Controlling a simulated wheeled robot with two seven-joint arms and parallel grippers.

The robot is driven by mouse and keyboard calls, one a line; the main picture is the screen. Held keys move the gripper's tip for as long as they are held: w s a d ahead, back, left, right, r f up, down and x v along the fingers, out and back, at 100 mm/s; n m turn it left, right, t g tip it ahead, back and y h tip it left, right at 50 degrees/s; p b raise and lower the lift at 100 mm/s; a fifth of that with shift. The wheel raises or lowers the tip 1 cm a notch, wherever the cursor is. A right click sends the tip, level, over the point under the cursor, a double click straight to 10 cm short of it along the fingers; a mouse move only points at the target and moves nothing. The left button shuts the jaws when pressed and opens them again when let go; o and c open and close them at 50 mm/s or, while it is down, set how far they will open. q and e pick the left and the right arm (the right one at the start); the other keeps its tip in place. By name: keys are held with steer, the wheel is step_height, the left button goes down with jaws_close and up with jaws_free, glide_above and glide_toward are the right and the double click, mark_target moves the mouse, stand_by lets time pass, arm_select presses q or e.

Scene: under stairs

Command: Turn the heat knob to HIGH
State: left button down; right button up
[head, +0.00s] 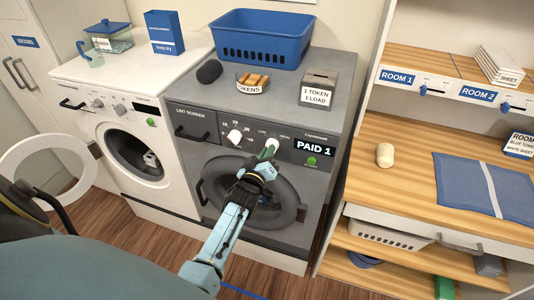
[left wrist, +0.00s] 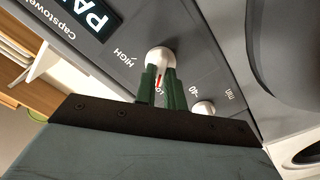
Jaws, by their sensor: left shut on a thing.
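The heat knob (left wrist: 160,58) is white and round, on the grey dryer's panel. My left gripper (left wrist: 160,88) is shut on it, its two green fingertips on either side. In the left wrist view the HIGH label (left wrist: 123,57) is to the left of the knob. A red mark (left wrist: 158,84) shows between the fingers, near partly covered lettering that seems to read LOW. In the head view my left gripper (head: 268,152) reaches up over the dryer door (head: 287,197) to the panel and mostly hides the knob. My right gripper is not in view.
Another white knob (head: 235,136) sits left of the held one, near minute markings. A display (head: 313,146) reading PAID 1 is to the right. A blue basket (head: 262,50), token bowl and token box stand on the dryer. The white washer's door (head: 42,165) hangs open at left.

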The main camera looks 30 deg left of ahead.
arm_select(q)
steer(key=shift+d+f+m+b, duration=0.1)
steer(key=shift+m+b, duration=0.7)
steer(key=shift+m, duration=3.3)
steer(key=shift+d+m+b, duration=0.1)
steer(key=shift+m+b, duration=0.65)
steer(key=shift+m, duration=3.35)
steer(key=c, duration=1.5)
jaws_free()
steer(key=v, duration=1.3)
steer(key=shift+s+b, duration=0.2)
steer(key=shift+b, duration=0.1)
